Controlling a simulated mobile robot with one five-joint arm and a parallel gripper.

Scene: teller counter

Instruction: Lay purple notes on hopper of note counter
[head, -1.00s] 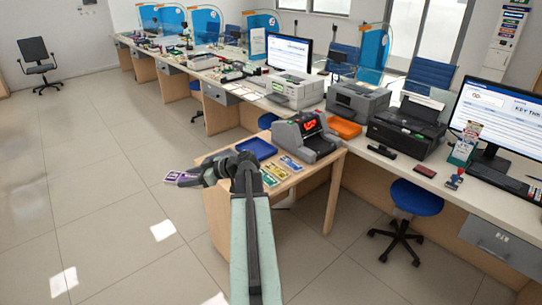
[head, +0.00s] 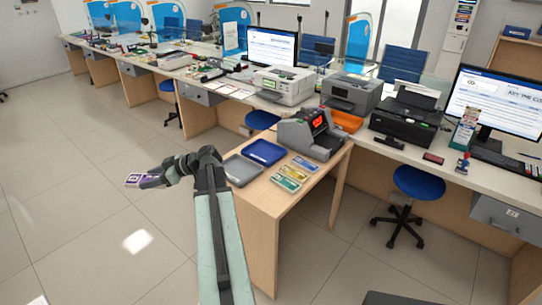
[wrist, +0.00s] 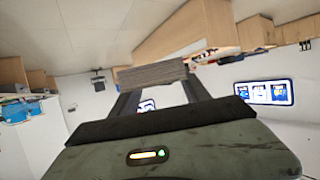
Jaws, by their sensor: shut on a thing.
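The purple notes (head: 134,180) are a flat stack at the tip of my gripper (head: 150,180), which is shut on them. They are held out to the left of the small wooden table, over the floor. In the wrist view the stack (wrist: 152,75) shows edge-on as a grey layered band between the fingers. The note counter (head: 308,134) is a grey machine with a red lit display, at the back of the small table. It stands to the right of my gripper and well apart from it. Its hopper is too small to make out clearly.
A blue tray (head: 264,152) and a grey tray (head: 241,170) lie left of the counter. Green, yellow and blue note stacks (head: 289,179) lie in front of it. An orange tray (head: 345,121) is behind. A blue stool (head: 419,183) stands right. The floor at left is clear.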

